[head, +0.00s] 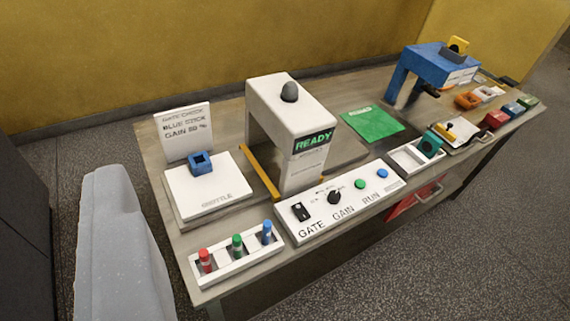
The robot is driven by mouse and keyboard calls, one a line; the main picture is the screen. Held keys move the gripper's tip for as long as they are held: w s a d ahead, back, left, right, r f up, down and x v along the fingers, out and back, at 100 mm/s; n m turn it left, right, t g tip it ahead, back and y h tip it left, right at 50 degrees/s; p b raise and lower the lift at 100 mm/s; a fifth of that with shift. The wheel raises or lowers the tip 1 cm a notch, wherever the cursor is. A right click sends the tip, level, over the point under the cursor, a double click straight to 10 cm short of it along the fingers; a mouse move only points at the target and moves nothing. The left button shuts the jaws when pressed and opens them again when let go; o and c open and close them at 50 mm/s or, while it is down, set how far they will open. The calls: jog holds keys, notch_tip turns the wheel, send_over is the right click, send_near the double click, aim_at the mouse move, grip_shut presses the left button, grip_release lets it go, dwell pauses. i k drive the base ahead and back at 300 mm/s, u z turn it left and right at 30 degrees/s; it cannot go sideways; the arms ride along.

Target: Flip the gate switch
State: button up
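The gate switch (300,212) is a small black switch with a light mark, at the left end of a white control panel (285,228) above the printed word GATE. I cannot tell which way it is set. To its right on the panel are a black GAIN knob (334,198), a green button (360,184) and a blue button (383,173), with the word RUN below the buttons. Behind the panel stands a white arch-shaped machine (287,110) with a green READY display (314,141). My gripper is not in view.
A rack (236,272) with red, green and blue sticks sits front left of the panel. A white SHUTTLE plate (208,203) with a blue square holder (200,163) lies behind it. A green mat (372,124) and a blue arch (430,64) stand farther right.

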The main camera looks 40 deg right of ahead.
aim_at(298, 208)
jog(key=z, duration=0.05)
jog(key=k, duration=0.5)
jog(key=z, duration=0.9)
jog(key=i, duration=1.05)
jog(key=u, duration=0.9)
